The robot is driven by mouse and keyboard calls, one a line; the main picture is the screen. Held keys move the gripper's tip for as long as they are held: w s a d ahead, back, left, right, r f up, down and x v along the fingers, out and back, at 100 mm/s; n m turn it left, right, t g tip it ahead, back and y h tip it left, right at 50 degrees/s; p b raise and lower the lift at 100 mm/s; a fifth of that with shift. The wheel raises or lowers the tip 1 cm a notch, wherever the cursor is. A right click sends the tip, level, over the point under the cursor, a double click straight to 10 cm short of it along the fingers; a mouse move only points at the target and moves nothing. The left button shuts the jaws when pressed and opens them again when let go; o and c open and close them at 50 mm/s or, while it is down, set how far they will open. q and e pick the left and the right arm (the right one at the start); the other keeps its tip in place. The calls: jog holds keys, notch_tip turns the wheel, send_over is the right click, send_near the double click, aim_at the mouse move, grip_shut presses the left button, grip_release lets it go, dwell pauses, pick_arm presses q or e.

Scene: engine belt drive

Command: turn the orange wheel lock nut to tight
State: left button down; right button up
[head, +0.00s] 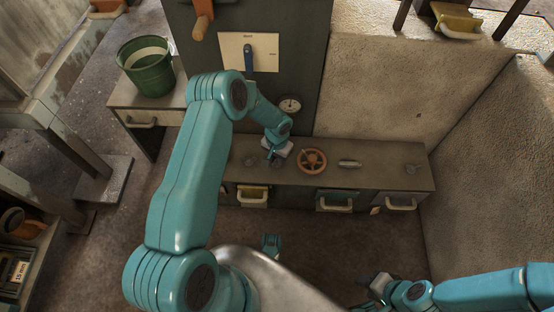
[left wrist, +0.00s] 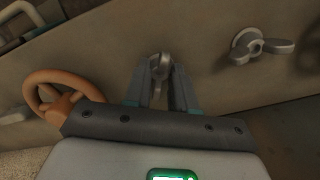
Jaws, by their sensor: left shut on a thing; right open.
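The orange wheel (head: 312,160) sits on the grey bench top, just right of my left gripper (head: 275,152). It also shows at the left of the left wrist view (left wrist: 62,92). In that view my left gripper (left wrist: 160,95) is shut on a small grey wing nut (left wrist: 161,72) beside the wheel. The fingers and the jaw body hide part of this nut, and its tightness cannot be told. My right gripper (head: 374,286) is open, low in front of the bench and away from it.
Another wing nut (left wrist: 262,46) sits on the bench, left of the gripped one in the head view (head: 250,161). Grey fittings (head: 349,163) (head: 412,168) lie right of the wheel. A dark panel with a lever (head: 248,60) and a round gauge (head: 290,104) rises behind. A green bucket (head: 147,72) stands left.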

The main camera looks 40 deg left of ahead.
pick_arm(q)
jog(key=m+b, duration=0.1)
jog(key=m, duration=0.4)
jog(key=shift+m, duration=0.3)
jog(key=m, duration=0.3)
jog(key=shift+m, duration=1.7)
jog(key=c, duration=0.9)
grip_release()
jog(key=shift+c, duration=0.2)
notch_tip(320, 180, up, 16)
jog(key=p, duration=0.5)
jog(key=shift+r, duration=0.2)
